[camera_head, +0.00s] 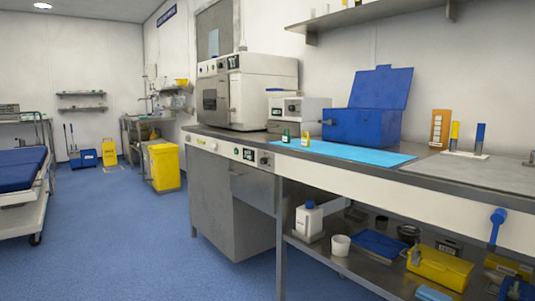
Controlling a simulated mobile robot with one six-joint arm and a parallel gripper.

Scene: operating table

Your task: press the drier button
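A large white machine (245,92) with a dark door and a small display stands on the back left of the steel counter. It may be the drier, but I cannot tell for sure. A smaller white device (309,112) with a display stands to its right. The counter's front edge carries a panel with a small display (248,154), and round knobs or buttons (265,160) sit beside it. More small round controls (213,146) sit further left. Which of these is the drier button is too small to tell. My gripper is not in view.
A blue box (362,124) with its lid up stands behind a light blue mat (345,151). The lower shelf holds a white jug (309,220) and a yellow box (440,267). A yellow bin (164,167) and a bed (22,168) stand further left. The blue floor between them is clear.

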